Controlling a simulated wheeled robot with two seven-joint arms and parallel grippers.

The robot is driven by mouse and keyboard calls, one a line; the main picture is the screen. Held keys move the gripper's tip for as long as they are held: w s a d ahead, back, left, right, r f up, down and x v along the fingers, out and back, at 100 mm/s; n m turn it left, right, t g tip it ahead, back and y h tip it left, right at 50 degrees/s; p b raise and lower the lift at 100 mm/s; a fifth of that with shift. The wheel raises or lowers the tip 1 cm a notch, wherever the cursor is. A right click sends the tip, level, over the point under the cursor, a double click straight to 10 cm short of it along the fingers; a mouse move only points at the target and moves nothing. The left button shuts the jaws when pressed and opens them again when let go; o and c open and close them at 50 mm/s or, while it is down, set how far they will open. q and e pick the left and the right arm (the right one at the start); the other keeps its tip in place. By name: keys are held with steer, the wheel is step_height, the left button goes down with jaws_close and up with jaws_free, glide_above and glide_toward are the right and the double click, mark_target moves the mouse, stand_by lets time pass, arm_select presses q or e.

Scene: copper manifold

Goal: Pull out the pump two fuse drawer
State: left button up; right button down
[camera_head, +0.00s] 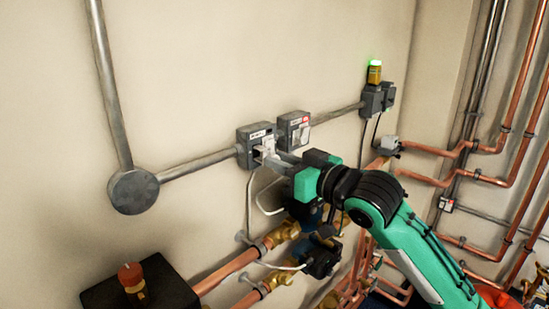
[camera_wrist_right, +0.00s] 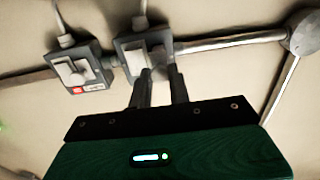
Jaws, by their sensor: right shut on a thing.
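Two grey fuse units are mounted side by side on the wall. The left unit (camera_head: 252,136) has a white label too small to read and a pale fuse drawer (camera_head: 267,145) at its front. My right gripper (camera_head: 273,158) is shut on this drawer, its arm coming from the lower right. In the right wrist view, which is turned over, the two fingers (camera_wrist_right: 162,75) reach to the front of that same unit (camera_wrist_right: 124,47) and partly hide the drawer. The other unit (camera_head: 294,129) has a red mark and a pale front; it also shows in the wrist view (camera_wrist_right: 75,70). My left gripper is out of view.
Grey conduit (camera_head: 200,162) runs from a round junction box (camera_head: 133,191) to the units. A box with a green-lit amber lamp (camera_head: 374,72) is to the right. Copper pipes (camera_head: 225,274), valves and cables lie below. A black box with a red knob (camera_head: 131,277) is at lower left.

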steer(key=c, duration=1.3)
jaws_free()
steer(key=shift+d, duration=0.1)
steer(key=shift+s+d, duration=0.1)
steer(key=b+v, duration=0.4)
steer(key=v, duration=0.9)
steer(key=shift+s+d, duration=0.25)
steer(key=shift+s, duration=0.05)
